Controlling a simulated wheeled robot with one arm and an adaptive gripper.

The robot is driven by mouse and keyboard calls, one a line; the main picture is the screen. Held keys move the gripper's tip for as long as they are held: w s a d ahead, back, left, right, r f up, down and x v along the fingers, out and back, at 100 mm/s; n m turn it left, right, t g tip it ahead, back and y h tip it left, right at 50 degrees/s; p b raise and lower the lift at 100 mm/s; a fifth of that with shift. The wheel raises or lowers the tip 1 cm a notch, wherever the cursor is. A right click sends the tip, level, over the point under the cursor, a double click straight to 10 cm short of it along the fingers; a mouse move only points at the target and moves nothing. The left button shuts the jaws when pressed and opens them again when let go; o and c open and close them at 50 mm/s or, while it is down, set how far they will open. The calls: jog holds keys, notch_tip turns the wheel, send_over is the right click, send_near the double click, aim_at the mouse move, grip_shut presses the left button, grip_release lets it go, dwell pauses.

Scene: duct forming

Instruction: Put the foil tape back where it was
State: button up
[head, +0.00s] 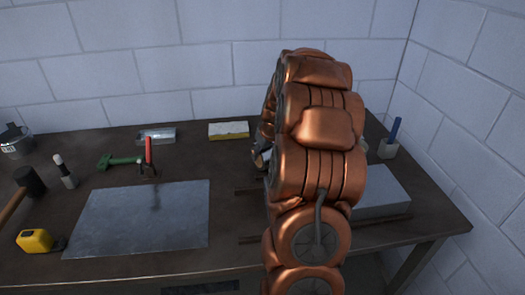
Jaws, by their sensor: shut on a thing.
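My copper-coloured arm stands in front of the right half of the bench and hides most of my gripper (260,157). Only a small dark and silvery part shows at the arm's left edge, above the bench. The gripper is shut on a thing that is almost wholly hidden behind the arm. I cannot make out the foil tape clearly anywhere on the open part of the bench.
The dark bench (180,260) carries a metal sheet (140,220), a yellow tape measure (36,240), a mallet (28,182), green-handled (120,161) and red-handled tools, a metal tray (156,136), a sponge (229,130), a grey block (382,190) and a blue-handled brush in a holder (389,148).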

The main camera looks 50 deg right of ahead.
jog(key=shift+f+b, duration=0.3)
jog(key=shift+b, duration=0.05)
jog(key=o, duration=1.1)
